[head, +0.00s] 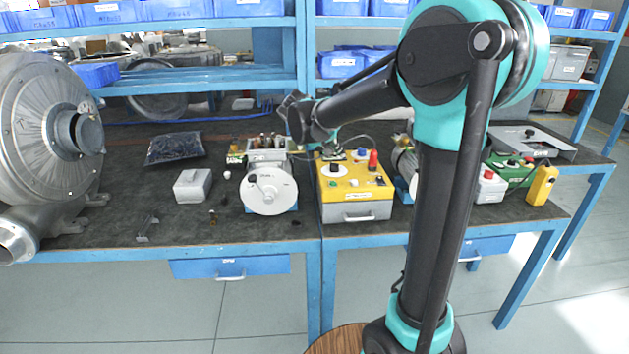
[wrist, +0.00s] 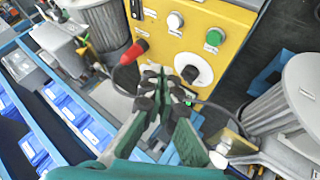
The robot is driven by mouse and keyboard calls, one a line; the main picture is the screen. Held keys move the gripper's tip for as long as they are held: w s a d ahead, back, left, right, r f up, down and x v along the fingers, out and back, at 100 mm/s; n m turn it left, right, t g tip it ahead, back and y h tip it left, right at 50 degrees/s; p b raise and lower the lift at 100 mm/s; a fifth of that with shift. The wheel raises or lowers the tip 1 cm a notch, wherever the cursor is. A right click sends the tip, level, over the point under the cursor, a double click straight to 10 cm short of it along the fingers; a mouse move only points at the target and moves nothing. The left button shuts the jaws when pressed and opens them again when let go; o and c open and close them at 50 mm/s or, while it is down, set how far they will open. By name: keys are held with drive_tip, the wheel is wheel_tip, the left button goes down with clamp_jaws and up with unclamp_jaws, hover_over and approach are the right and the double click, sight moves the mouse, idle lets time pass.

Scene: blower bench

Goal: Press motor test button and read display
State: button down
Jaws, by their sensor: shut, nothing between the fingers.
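The yellow test box (head: 356,212) stands on the bench, with its controls on the top panel. In the wrist view the yellow panel (wrist: 231,18) carries a green button (wrist: 213,37), a white button (wrist: 175,21), a black knob on a white dial (wrist: 190,73) and a red plug-like part (wrist: 131,53) with a dark cable. My gripper (wrist: 163,76) is shut and empty, above the rear edge of the panel between the dial and the red part. Contact with the box cannot be told. I cannot make out a lit display or any reading.
A motor with a white disc (head: 269,192) and a grey box (head: 193,186) stand left of the test box. A yellow pendant (head: 541,185) and a green box (head: 513,168) are at the right. Blue shelves (head: 200,80) rise behind.

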sight(331, 183)
drive_tip(key=shift+w+a+r, duration=0.25)
drive_tip(key=shift+w+a, duration=0.4)
drive_tip(key=shift+a, duration=0.25)
drive_tip(key=shift+f, duration=4.4)
drive_tip(key=shift+f, duration=0.1)
drive_tip(key=shift+f, duration=0.3)
drive_tip(key=shift+f, duration=0.35)
drive_tip(key=shift+r, duration=0.8)
